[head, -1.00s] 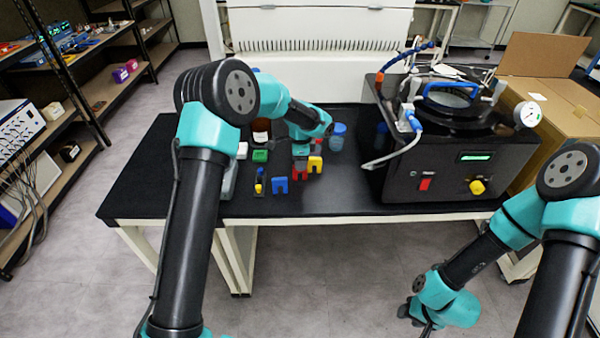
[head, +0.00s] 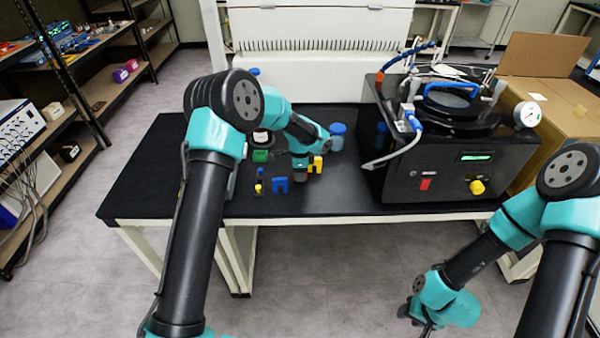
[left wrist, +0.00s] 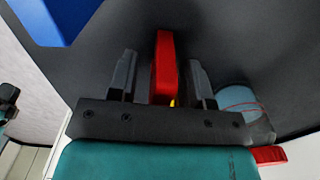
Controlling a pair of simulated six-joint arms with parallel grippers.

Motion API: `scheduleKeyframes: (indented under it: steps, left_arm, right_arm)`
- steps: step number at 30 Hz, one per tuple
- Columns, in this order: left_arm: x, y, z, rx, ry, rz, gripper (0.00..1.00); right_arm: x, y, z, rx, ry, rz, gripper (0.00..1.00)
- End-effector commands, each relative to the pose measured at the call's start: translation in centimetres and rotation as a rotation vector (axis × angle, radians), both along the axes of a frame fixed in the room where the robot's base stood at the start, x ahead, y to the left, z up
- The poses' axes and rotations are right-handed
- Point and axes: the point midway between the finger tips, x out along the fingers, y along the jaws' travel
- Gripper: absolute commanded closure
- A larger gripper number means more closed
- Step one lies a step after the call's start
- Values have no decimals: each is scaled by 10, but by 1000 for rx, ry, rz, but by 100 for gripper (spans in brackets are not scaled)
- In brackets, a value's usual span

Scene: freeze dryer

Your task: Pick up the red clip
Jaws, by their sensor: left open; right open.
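The red clip (left wrist: 164,62) stands upright between the two fingers of my left gripper (left wrist: 162,80) in the left wrist view. A gap shows on each side of it, so the fingers are open around it and not closed on it. In the head view my left gripper (head: 299,170) is low over the table between the blue clip (head: 280,185) and the yellow clip (head: 316,164), and it hides the red clip. My right gripper (head: 410,311) is open and empty, low in front of the table.
The black freeze dryer (head: 440,165) is at the right.

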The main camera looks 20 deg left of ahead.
Motion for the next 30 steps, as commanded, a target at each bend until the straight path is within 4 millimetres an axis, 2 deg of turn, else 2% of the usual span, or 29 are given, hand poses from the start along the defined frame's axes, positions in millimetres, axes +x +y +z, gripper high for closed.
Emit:
scheduleKeyframes:
  steps: [2, 16, 30]
  left_arm:
    - [0, 0, 0, 0, 0, 0, 55]
    - [0, 0, 0, 0, 0, 0, 100]
    - [0, 0, 6, 0, -1, 1, 100]
  right_arm:
    - [0, 0, 0, 0, 0, 0, 57]
    - [0, 0, 0, 0, 0, 0, 57]
    - [0, 0, 0, 0, 0, 0, 57]
